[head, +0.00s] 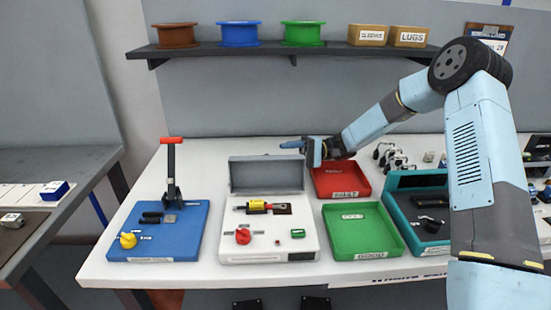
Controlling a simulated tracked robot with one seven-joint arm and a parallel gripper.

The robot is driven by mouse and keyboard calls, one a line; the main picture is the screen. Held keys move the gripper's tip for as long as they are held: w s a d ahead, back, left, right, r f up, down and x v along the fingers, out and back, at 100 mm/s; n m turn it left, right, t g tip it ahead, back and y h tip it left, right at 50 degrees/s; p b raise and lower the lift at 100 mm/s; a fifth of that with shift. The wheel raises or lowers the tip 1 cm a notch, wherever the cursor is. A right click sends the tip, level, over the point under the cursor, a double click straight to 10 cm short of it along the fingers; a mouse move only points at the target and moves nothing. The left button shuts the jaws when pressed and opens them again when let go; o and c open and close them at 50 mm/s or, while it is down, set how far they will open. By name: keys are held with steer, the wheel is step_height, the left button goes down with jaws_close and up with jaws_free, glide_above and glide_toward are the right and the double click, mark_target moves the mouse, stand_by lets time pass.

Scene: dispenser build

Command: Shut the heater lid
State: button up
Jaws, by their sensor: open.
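The heater (269,246) is a white box on the table with a red knob, a green switch and a yellow piece in its middle. Its grey lid (266,174) stands raised upright at the back of the box. My gripper (284,145) is open and empty, pointing left above and just behind the right part of the lid. It seems apart from the lid, but the exact gap cannot be told from this view.
A blue crimp base (185,240) with a red-handled upright lever (171,160) stands left of the heater. A red tray (340,192), a green tray (390,250) and a teal bin (396,182) are to the right. A shelf (280,51) with spools and boxes hangs behind.

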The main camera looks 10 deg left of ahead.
mark_target(274, 158)
steer(key=shift+x, duration=2.5)
steer(key=shift+s, duration=0.1)
jaws_close()
